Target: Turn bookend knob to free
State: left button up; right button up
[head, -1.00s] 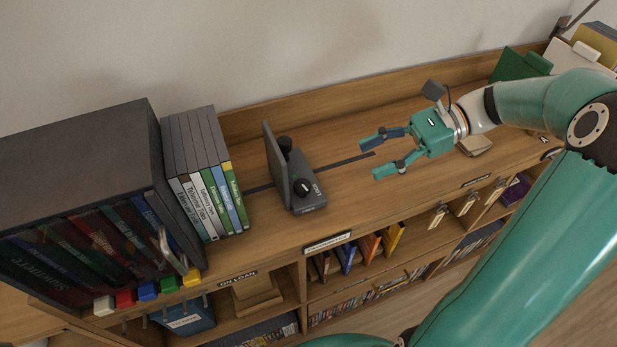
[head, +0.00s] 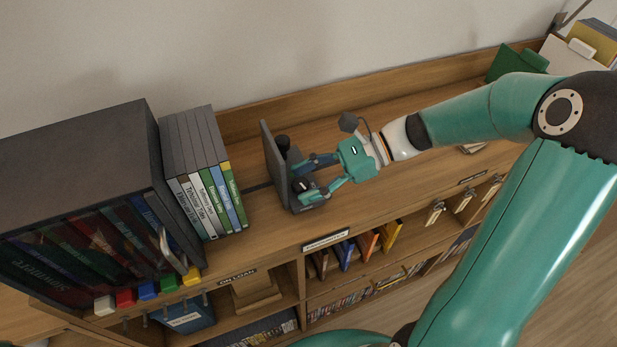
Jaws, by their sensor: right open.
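The dark grey bookend (head: 271,160) stands upright on the wooden shelf top, right of a row of DVD cases. The knob's pointer and label are covered. My left gripper is not in view.
DVD cases (head: 205,175) stand left of the bookend, beside a large dark cabinet (head: 80,150) with coloured tabs in front. A green folder (head: 515,64) stands at the far right. The shelf top behind my gripper is clear.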

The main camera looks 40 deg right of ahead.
grip_shut()
jog(key=shift+s+a+m+t+h+b, duration=0.1)
jog(key=shift+m+t+h+b, duration=0.6)
jog(key=shift+m+t, duration=0.75)
grip_release()
jog(key=v, duration=1.2)
